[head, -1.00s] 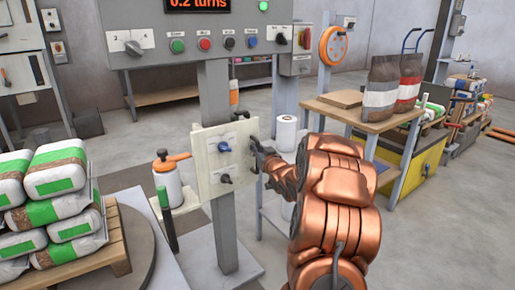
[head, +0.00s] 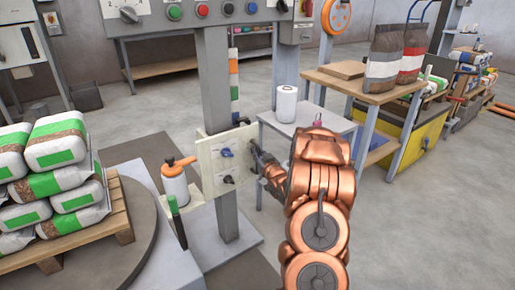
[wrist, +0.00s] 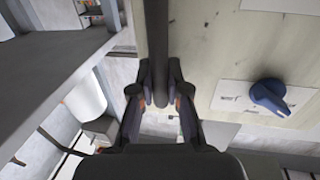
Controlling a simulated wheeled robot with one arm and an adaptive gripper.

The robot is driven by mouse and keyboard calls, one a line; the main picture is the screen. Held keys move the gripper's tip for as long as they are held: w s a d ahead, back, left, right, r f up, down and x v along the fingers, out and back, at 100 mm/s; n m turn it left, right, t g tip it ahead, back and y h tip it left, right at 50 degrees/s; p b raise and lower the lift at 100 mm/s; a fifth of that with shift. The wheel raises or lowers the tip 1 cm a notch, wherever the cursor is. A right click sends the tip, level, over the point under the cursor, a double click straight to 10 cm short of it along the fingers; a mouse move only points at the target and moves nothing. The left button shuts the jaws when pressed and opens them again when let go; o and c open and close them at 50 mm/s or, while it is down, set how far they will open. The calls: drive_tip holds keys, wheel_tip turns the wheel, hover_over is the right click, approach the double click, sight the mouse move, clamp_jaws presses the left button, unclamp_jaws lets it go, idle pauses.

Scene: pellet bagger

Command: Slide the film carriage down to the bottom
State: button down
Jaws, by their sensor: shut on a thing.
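The film carriage (head: 218,160) is a cream panel on the grey mast (head: 217,80), low down, with part of the mast below it. It carries a blue knob and a dark knob. My gripper (head: 258,158) reaches it from the right at its right edge. In the wrist view my gripper (wrist: 160,90) is shut on a dark upright bar (wrist: 157,35) beside the panel (wrist: 225,50). The blue knob (wrist: 269,97) shows to the right there.
A white canister with an orange lever (head: 174,183) stands left of the panel. A pallet of bags (head: 115,220) is at the left. A grey stand with a white roll (head: 287,104) is behind my arm. The control box (head: 160,14) tops the mast.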

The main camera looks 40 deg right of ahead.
drive_tip(key=shift+f, duration=0.3)
drive_tip(key=c, duration=1.1)
unclamp_jaws()
drive_tip(key=shift+c, duration=0.2)
drive_tip(key=shift+s+r, duration=0.1)
drive_tip(key=v, duration=1.1)
drive_tip(key=shift+s, duration=0.35)
drive_tip(key=shift+a+r, duration=0.1)
drive_tip(key=shift+a, duration=0.1)
